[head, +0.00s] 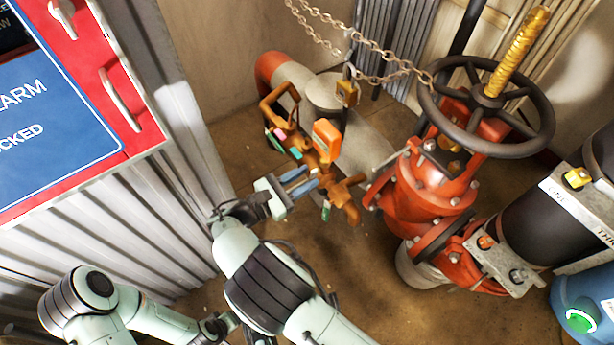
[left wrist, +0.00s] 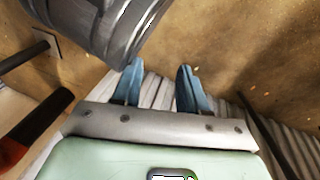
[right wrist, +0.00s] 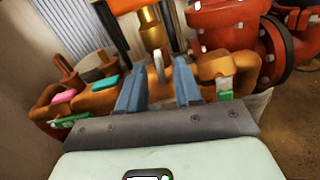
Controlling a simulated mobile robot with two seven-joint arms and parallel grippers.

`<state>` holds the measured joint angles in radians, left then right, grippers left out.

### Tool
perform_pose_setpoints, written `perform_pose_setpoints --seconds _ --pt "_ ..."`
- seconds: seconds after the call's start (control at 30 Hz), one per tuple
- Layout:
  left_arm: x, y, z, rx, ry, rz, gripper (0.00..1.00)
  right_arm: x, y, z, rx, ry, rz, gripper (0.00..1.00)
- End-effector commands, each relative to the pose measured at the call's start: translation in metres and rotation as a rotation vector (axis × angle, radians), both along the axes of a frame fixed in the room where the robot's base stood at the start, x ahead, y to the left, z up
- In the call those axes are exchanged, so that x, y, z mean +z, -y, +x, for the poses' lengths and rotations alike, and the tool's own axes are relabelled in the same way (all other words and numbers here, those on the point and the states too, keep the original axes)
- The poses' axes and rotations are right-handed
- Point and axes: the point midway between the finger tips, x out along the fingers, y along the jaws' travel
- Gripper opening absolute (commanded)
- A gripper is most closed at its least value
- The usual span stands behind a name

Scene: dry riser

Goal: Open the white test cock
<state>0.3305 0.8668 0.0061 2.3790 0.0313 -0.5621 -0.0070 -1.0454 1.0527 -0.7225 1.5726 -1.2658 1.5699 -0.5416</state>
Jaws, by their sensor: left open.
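A bronze valve assembly with coloured test cock tags (head: 300,150) stands in the middle of the head view. In the right wrist view it shows pink (right wrist: 65,97), teal (right wrist: 105,83) and green (right wrist: 224,88) tags. A small pale upright piece (right wrist: 160,67), possibly the white test cock's handle, shows between my right fingers; I cannot tell if they touch it. My right gripper (head: 308,176) is open at the assembly's near side; it also shows in the right wrist view (right wrist: 158,68). My left gripper (left wrist: 157,78) is open and empty above the floor.
A red gate valve (head: 425,190) with a black handwheel (head: 535,125) stands to the right. A chain (head: 375,55) with a brass padlock (head: 347,93) hangs behind the assembly. A red alarm cabinet (head: 145,120) is at left. A grey cylindrical part (left wrist: 100,35) is near my left gripper.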

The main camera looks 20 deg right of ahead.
Motion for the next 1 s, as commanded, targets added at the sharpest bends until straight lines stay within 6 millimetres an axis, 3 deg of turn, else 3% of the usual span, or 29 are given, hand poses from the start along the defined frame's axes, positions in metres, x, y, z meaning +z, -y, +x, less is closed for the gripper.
perform_pose_setpoints --seconds 0.17,0.43,0.47,0.57,0.77,1.0 --pt "-0.005 0.0 -0.005 0.001 -0.017 -0.002 0.43 -0.001 0.012 0.004 -0.001 -0.001 0.0 0.34" --pt "-0.005 -0.001 -0.006 0.002 -0.02 -0.001 0.43 0.0 0.013 0.005 0.0 0.0 0.0 0.34" --pt "-0.005 -0.001 -0.006 0.002 -0.02 -0.001 0.43 0.0 0.013 0.005 0.0 0.0 0.0 0.31" --pt "-0.005 -0.001 -0.006 0.001 -0.02 -0.002 0.43 0.0 0.013 0.005 0.0 0.0 0.0 0.0" --pt "-0.003 0.0 -0.005 0.001 -0.017 -0.002 0.43 0.0 0.013 0.004 0.0 -0.003 -0.001 0.0" --pt "0.041 0.011 0.014 -0.017 0.059 -0.015 0.43 0.005 0.013 0.004 0.0 -0.079 -0.029 0.0"
